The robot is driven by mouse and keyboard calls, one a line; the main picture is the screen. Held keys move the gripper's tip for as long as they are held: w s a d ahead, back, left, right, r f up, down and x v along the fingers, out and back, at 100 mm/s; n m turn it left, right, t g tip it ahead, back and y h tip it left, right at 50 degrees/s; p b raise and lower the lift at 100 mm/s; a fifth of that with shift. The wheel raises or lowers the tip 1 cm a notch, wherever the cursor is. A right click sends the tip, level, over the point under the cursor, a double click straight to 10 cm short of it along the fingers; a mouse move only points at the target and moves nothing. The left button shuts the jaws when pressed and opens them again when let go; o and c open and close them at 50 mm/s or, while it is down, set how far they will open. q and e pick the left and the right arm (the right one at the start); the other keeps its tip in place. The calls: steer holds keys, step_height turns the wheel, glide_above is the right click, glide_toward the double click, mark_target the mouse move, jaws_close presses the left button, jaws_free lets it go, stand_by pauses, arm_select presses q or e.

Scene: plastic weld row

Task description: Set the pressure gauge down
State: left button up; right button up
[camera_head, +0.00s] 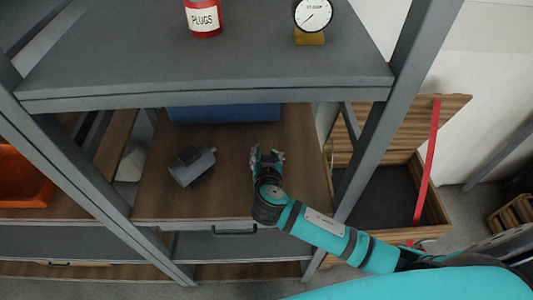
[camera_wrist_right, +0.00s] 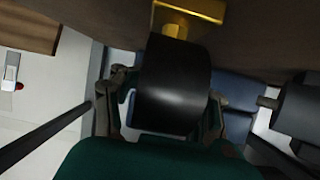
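In the head view a pressure gauge (camera_head: 313,15) with a white dial and a yellow base stands on the grey upper shelf, apart from my gripper. My right gripper (camera_head: 267,157) is lower, over the wooden shelf, its fingers spread apart. In the right wrist view a black round body (camera_wrist_right: 174,88) with a brass stem and base (camera_wrist_right: 190,12) lies between the fingers. It looks like a gauge seen edge-on, its dial hidden. The fingers are close at both sides; firm contact is unclear, as is whether the base touches the wood. My left gripper is out of view.
A grey motor-like part (camera_head: 192,166) lies left of my gripper on the wooden shelf (camera_head: 170,205). A blue bin (camera_head: 224,114) is behind. The grey upper shelf (camera_head: 150,65) overhangs, with a red PLUGS jar (camera_head: 203,18). A post (camera_head: 385,120) stands right, beside an open wooden box (camera_head: 435,215).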

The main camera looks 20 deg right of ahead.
steer(key=shift+s+r, duration=0.1)
steer(key=b+v, duration=0.1)
steer(key=v, duration=1)
steer(key=shift+s+a+b, duration=0.15)
steer(key=shift+s+b, duration=0.2)
steer(key=shift+b, duration=0.05)
steer(key=shift+r, duration=0.1)
